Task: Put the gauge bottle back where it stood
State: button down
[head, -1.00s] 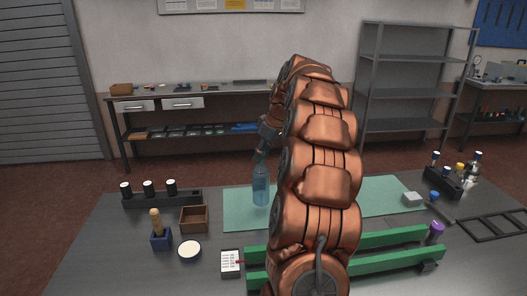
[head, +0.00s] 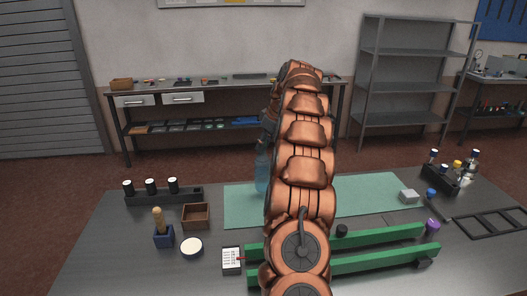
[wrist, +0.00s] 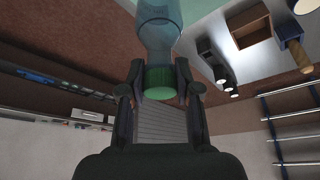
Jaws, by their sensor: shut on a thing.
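The gauge bottle, a translucent blue bottle (head: 262,172) with a green cap, shows just left of my arm over the green mat (head: 370,197) in the head view. My arm covers its right side. In the wrist view the bottle (wrist: 158,30) extends away from my gripper (wrist: 159,78), whose two fingers are shut on it at the green cap end. In the head view my gripper is mostly hidden by my arm. I cannot tell whether the bottle's base touches the mat.
A rack with white-topped black bottles (head: 163,197), a wooden box (head: 195,216), a blue-based brush holder (head: 163,238) and a white-topped round tin (head: 192,247) stand left. Green rails (head: 385,258) lie in front. A grey block (head: 409,196) and a bottle caddy (head: 440,180) are right.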

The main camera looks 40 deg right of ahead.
aim_at(264, 152)
jog(key=shift+w+d, duration=0.1)
jog(key=shift+d, duration=0.05)
jog(key=shift+f+p, duration=1)
jog(key=shift+f, duration=0.75)
jog(key=shift+f+b, duration=0.2)
jog(key=shift+b, duration=0.1)
jog(key=c, duration=0.8)
grip_release()
jog(key=shift+r, duration=0.1)
